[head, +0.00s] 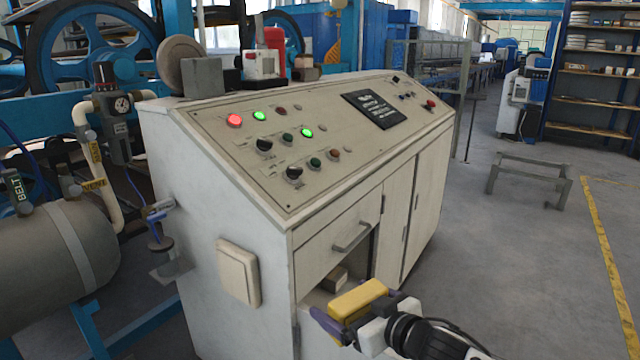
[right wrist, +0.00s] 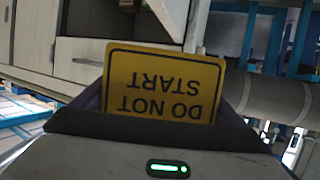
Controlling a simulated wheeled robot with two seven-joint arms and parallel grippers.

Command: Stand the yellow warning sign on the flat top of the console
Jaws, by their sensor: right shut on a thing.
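The yellow warning sign (head: 357,298) is between the fingers of my right gripper (head: 352,310), which is shut on it. It is low in front of the console (head: 190,180), beside the open compartment under the drawer. In the right wrist view the sign (right wrist: 163,85) shows "DO NOT START" upside down, with its lower part hidden behind the gripper. The console's flat top (head: 335,76) is a narrow strip behind the sloping control panel, well above and beyond the gripper. My left gripper is not in view.
On the flat top stand a grey box (head: 203,77), a round disc (head: 178,62), a red-and-white item (head: 262,65) and a small brownish item (head: 305,68). The top looks clearer to their right. The drawer handle (head: 352,236) sticks out above the gripper.

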